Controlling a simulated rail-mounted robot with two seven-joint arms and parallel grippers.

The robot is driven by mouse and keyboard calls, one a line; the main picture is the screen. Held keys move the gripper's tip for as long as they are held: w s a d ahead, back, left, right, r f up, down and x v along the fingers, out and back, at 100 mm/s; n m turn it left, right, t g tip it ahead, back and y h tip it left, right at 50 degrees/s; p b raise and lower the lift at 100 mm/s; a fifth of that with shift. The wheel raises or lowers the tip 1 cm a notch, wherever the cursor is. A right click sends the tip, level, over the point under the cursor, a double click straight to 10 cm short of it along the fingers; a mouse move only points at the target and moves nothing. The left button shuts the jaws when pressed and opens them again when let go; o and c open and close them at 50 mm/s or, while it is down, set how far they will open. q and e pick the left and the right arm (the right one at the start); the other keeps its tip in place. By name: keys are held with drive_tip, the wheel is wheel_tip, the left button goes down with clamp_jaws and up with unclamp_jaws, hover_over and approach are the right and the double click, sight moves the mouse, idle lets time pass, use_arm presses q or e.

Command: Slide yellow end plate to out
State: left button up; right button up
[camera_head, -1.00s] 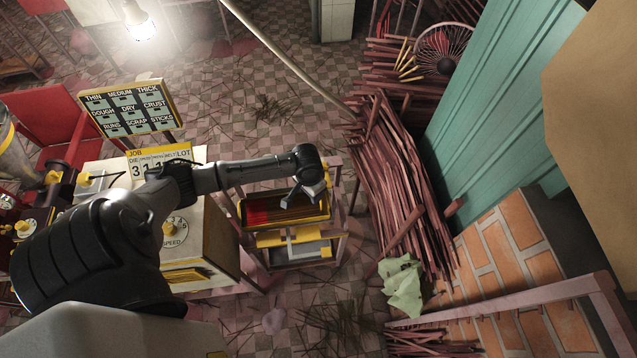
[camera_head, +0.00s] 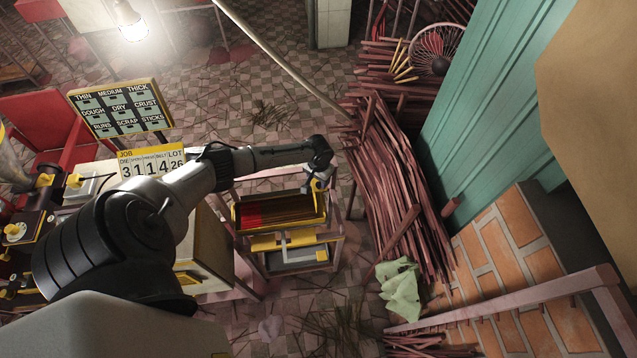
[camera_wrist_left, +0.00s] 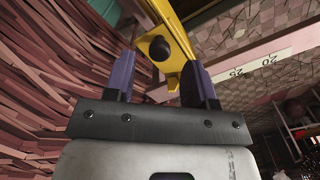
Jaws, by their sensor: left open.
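The yellow end plate (camera_head: 321,206) is at the right end of the tray of incense sticks (camera_head: 280,224) in the head view. In the left wrist view the yellow plate (camera_wrist_left: 176,30) carries a dark round knob (camera_wrist_left: 159,48). My left gripper (camera_head: 319,187) is over the right end of the tray. In the wrist view the fingers of my left gripper (camera_wrist_left: 158,82) are apart, with the knob and yellow plate showing beyond and between their tips. I cannot tell whether they touch. My right gripper is not in view.
A ruler scale (camera_wrist_left: 250,68) runs beside the plate in the wrist view. A lower tray with yellow parts (camera_head: 297,255) sits below the stick tray. A large pile of pink sticks (camera_head: 400,185) lies right of the rack. The job board (camera_head: 150,162) stands left.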

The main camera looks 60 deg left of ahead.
sight(318, 186)
use_arm(q)
drive_tip(key=shift+f, duration=1.35)
clamp_jaws()
